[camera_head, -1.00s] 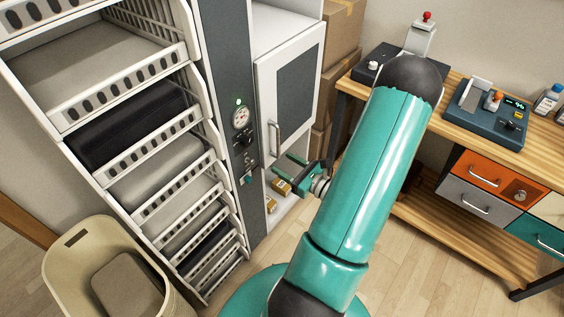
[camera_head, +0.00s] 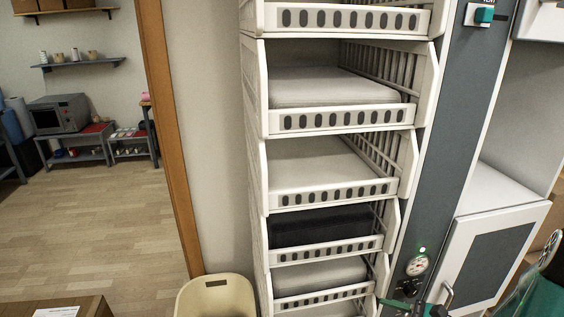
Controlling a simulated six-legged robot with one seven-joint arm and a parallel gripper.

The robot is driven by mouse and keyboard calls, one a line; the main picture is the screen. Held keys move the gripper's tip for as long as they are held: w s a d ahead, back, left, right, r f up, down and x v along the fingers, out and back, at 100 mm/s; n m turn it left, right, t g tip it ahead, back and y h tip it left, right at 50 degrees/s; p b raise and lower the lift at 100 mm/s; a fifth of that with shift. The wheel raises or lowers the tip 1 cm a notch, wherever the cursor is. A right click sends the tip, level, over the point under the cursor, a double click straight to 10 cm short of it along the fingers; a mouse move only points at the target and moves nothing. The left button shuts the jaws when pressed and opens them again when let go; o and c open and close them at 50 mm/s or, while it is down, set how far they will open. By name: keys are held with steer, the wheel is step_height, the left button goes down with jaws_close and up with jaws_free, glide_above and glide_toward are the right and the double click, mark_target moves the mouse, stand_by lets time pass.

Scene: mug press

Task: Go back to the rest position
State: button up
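My gripper (camera_head: 412,305) shows only in part at the bottom right, cut off by the lower edge. A thin green finger points left in front of the lower shelves. The space between its fingers is not clear, and I see nothing held. My teal arm (camera_head: 542,300) shows only at the bottom right corner.
A tall rack of white slotted trays (camera_head: 338,119) holding grey and dark slabs fills the middle. A grey panel with a gauge (camera_head: 417,265) and a white cabinet (camera_head: 495,262) stand right. A beige bin (camera_head: 215,300) is below. Open floor (camera_head: 90,225) lies left, past a wooden door frame (camera_head: 171,130).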

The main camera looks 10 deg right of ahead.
steer(key=s+a+r+n+g+h, duration=0.2)
steer(key=a+r+n+g, duration=0.15)
steer(key=a+n, duration=0.3)
steer(key=s+a+r+n+g+h, duration=0.1)
steer(key=s+a+r+n+g, duration=0.15)
steer(key=a+n+g, duration=0.35)
steer(key=s+a+r+n+t+h, duration=0.3)
steer(key=r+n+h, duration=0.4)
steer(key=r+n, duration=0.3)
steer(key=shift+r+t, duration=0.75)
steer(key=shift+r, duration=0.2)
